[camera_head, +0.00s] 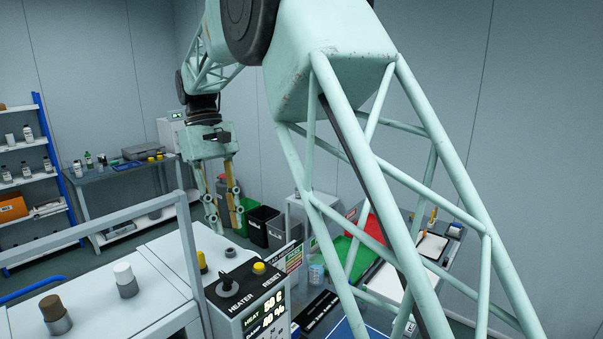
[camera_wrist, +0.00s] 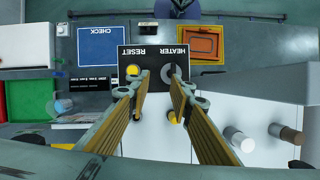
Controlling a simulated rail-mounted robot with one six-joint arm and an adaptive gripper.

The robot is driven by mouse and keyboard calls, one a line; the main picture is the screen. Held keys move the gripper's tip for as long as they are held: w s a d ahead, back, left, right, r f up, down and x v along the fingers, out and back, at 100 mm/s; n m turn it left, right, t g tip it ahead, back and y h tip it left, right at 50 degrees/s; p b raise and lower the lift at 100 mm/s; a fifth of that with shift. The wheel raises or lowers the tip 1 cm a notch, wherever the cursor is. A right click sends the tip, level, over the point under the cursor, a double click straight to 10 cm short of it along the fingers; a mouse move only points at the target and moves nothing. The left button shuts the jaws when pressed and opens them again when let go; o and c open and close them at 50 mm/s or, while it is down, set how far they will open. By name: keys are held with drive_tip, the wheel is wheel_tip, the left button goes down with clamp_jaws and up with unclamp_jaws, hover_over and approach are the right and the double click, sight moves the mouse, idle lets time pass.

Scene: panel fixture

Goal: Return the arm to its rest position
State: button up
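My gripper (camera_head: 226,220) hangs fingers-down from my bent arm, above and behind the white fixture in the head view. Its two yellowish fingers are apart with nothing held between them. In the wrist view the fingers (camera_wrist: 158,88) reach toward the control panel (camera_wrist: 150,53) marked HEATER and RESET; I cannot tell the height between them. The head view shows the panel (camera_head: 252,317) with a black heater knob (camera_head: 227,287), a yellow reset button (camera_head: 259,268) and a lit display reading HEAT 50 C. The lower display line is partly unclear.
A grey rail frame (camera_head: 95,231) stands over the white fixture top (camera_head: 150,262), which bears a white knob (camera_head: 125,280) and a brown knob (camera_head: 55,314). A shelf (camera_head: 33,180) stands left.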

drive_tip(key=s+d+r+m+t+y+b, duration=0.1)
drive_tip(key=s+d+b, duration=0.3)
drive_tip(key=d, duration=0.5)
drive_tip(key=s+d+r+m+t+y+b, duration=0.1)
drive_tip(key=s+d+m+b, duration=0.1)
drive_tip(key=s+d, duration=0.6)
drive_tip(key=s+d+r+m+t+b, duration=0.1)
drive_tip(key=s+d+r+b, duration=0.2)
drive_tip(key=d, duration=0.7)
drive_tip(key=s+d+f+m+t+b, duration=0.1)
drive_tip(key=s+d+f, duration=0.3)
drive_tip(key=s, duration=0.5)
drive_tip(key=s+d+f+m+t+b, duration=0.1)
drive_tip(key=s+d+f+m+b, duration=0.1)
drive_tip(key=s+d+f+b, duration=0.2)
drive_tip(key=s+d+f+m+t+b, duration=0.1)
drive_tip(key=s+d+f, duration=0.4)
drive_tip(key=s, duration=0.8)
wheel_tip(320, 180, down, 4)
drive_tip(key=shift+s+d+r+t+b, duration=0.25)
drive_tip(key=shift+t+b, duration=0.25)
drive_tip(key=shift+b, duration=0.5)
